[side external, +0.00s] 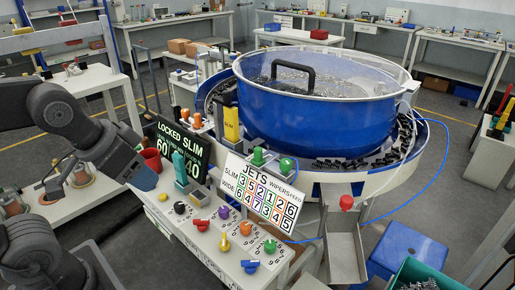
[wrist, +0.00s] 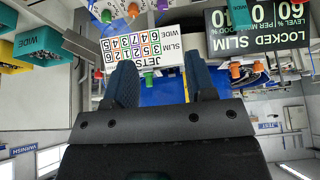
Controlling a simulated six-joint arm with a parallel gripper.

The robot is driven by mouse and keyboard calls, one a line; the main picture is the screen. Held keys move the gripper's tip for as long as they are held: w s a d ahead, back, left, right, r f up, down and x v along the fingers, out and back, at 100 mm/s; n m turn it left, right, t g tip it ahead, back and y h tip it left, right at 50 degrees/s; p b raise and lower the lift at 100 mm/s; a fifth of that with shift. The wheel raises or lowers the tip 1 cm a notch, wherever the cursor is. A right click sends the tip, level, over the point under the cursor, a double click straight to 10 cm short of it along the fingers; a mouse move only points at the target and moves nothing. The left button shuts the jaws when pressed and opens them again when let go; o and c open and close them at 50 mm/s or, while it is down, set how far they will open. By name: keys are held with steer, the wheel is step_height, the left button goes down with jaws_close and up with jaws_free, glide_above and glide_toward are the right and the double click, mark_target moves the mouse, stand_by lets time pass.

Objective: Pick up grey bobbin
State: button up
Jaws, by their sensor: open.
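I cannot make out a grey bobbin clearly in either view. My gripper (wrist: 162,76) is open in the wrist view, its two dark blue fingers apart with nothing held between them.
A blue bowl feeder (side external: 312,118) with a clear lid fills the back middle. The sloped panel (side external: 190,232) carries coloured knobs. The JETS board (side external: 262,196) and LOCKED SLIM display (side external: 180,147) stand upright behind it. A teal piece (side external: 180,166) stands between them.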

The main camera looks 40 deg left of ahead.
steer(key=w+r+m+g+y, duration=0.1)
steer(key=w+r, duration=0.2)
steer(key=w, duration=0.3)
steer(key=w+r+g, duration=0.1)
steer(key=w+r, duration=0.3)
steer(key=w, duration=0.2)
steer(key=m+g+y, duration=0.1)
steer(key=y, duration=0.1)
glide_toward(259, 142)
steer(key=x, duration=0.9)
steer(key=shift+a+f, duration=0.1)
steer(key=shift+f, duration=0.25)
steer(key=c, duration=0.8)
